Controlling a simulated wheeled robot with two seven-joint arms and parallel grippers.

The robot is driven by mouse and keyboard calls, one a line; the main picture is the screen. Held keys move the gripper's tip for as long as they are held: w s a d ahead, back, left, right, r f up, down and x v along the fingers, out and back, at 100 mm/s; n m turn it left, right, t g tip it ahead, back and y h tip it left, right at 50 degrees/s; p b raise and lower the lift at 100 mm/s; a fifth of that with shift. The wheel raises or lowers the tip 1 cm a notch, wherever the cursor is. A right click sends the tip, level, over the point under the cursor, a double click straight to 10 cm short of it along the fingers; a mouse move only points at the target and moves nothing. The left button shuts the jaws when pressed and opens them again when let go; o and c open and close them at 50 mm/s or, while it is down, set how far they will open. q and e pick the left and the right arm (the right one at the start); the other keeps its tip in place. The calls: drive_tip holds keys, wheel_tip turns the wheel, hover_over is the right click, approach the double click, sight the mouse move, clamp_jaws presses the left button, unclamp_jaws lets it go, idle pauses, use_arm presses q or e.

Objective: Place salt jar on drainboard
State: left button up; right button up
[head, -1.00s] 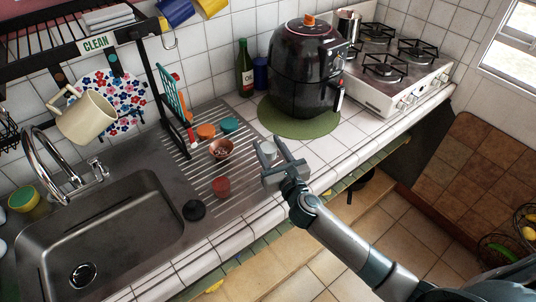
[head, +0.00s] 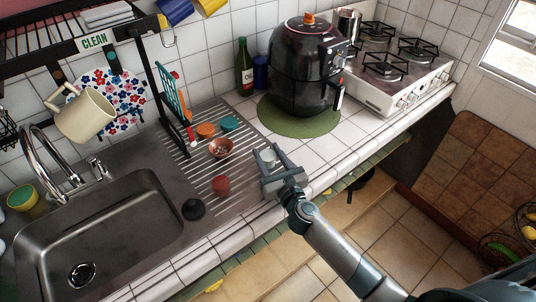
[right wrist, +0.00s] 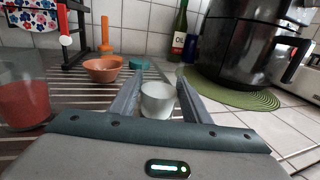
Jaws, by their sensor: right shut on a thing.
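The salt jar, a small whitish cup-shaped jar (head: 268,155), is between the fingers of my right gripper (head: 270,158), which is shut on it. It also shows in the right wrist view (right wrist: 158,101), upright between the two grey fingers. The drainboard (head: 205,166) is the ribbed metal surface right of the sink, and its ribs show in the right wrist view (right wrist: 82,98). The jar is at the drainboard's right edge, by the tiled counter. I cannot tell whether its base touches the surface. My left gripper is not in view.
On the drainboard are a copper bowl (head: 221,148), a red-filled glass (head: 221,186), a black round item (head: 194,209), and orange (head: 206,130) and teal (head: 229,123) items. A black air fryer (head: 300,75) stands on a green mat (head: 285,122) behind. Ribs between these items are bare.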

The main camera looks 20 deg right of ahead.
drive_tip(key=shift+f, duration=0.1)
drive_tip(key=o, duration=1.1)
drive_tip(key=shift+o, duration=0.2)
drive_tip(key=shift+s, duration=0.1)
drive_tip(key=s, duration=0.3)
drive_tip(key=s+b, duration=0.1)
drive_tip(key=s, duration=0.3)
drive_tip(key=s+d+b, duration=0.1)
drive_tip(key=s, duration=0.3)
drive_tip(key=shift+s+b, duration=0.3)
drive_tip(key=shift+s, duration=0.1)
drive_tip(key=shift+s, duration=0.1)
